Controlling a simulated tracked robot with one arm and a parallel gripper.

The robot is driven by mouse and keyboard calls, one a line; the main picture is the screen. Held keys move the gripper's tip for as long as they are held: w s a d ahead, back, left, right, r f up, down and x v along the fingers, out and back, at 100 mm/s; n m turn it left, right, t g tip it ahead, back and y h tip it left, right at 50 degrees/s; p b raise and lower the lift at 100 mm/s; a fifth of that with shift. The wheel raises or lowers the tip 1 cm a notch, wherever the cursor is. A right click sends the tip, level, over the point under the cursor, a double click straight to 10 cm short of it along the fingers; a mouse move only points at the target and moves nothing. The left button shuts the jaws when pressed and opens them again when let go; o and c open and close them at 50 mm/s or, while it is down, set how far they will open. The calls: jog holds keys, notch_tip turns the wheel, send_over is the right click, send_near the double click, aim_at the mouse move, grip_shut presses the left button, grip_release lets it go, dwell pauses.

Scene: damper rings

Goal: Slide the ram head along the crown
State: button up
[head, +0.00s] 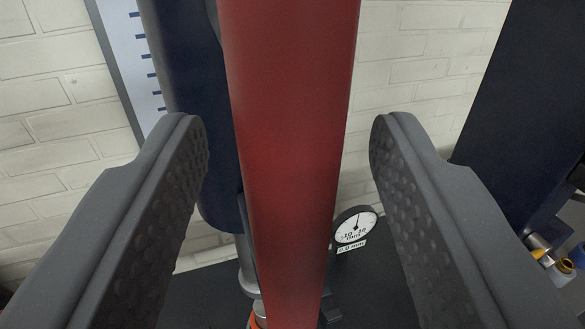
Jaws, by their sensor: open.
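My gripper (290,130) is open, with one dark, studded finger on each side. A long red bar (290,150) runs from top to bottom between the fingers, with a clear gap on both sides. Behind it and to the left hangs a dark blue body (190,100), which looks like the ram head. A silver rod (246,265) comes out below it. The red bar hides the right part of the blue body, and my left finger covers some of its left edge. I cannot make out the crown in this view.
A light scale strip (135,60) with blue marks stands left of the blue body. A round dial gauge (355,228) sits low behind the red bar. A dark blue upright (525,100) is at the right, with small containers (560,268) below. A white brick wall (420,75) is behind.

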jog(key=shift+s+b, duration=0.4)
jog(key=shift+s, duration=0.05)
jog(key=s+b, duration=0.3)
jog(key=b, duration=0.1)
jog(key=shift+s+d+f, duration=0.1)
jog(key=shift+d+f, duration=0.05)
jog(key=shift+s+d+r+b, duration=0.1)
jog(key=shift+s+r+b, duration=0.1)
jog(key=shift+s+b, duration=1.05)
jog(key=shift+s, duration=0.15)
